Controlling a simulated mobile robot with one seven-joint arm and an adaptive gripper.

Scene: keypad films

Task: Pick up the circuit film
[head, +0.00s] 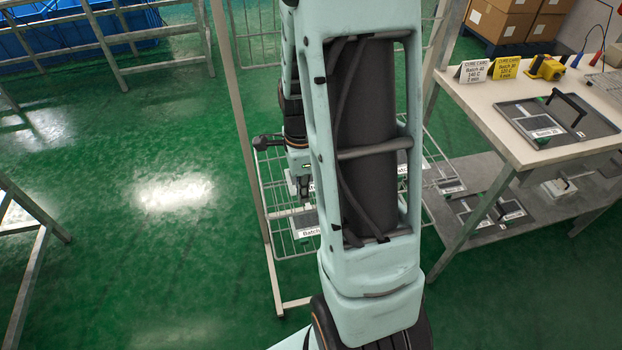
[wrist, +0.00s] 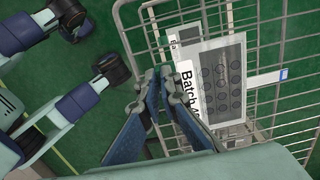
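A grey film panel (wrist: 222,80) with rows of dark circles and a white label strip reading "Batch 4…" lies on a wire rack in the wrist view; part of the label is hidden. I cannot tell whether it is the circuit film. A second labelled piece (wrist: 183,36) shows partly behind it. My gripper (wrist: 161,80) is just left of the panel, its right finger overlapping the label in the picture. Its fingertips are close together; I cannot tell whether anything is between them. In the head view my gripper (head: 301,190) is over the rack, partly hidden by my arm.
The wire rack (head: 275,215) has a wire rim and upright posts close to my gripper. At right, a table (head: 468,98) holds cure cards (head: 490,70), a yellow device (head: 546,68) and a dark tray (head: 600,126). A lower shelf (head: 450,240) holds more pieces.

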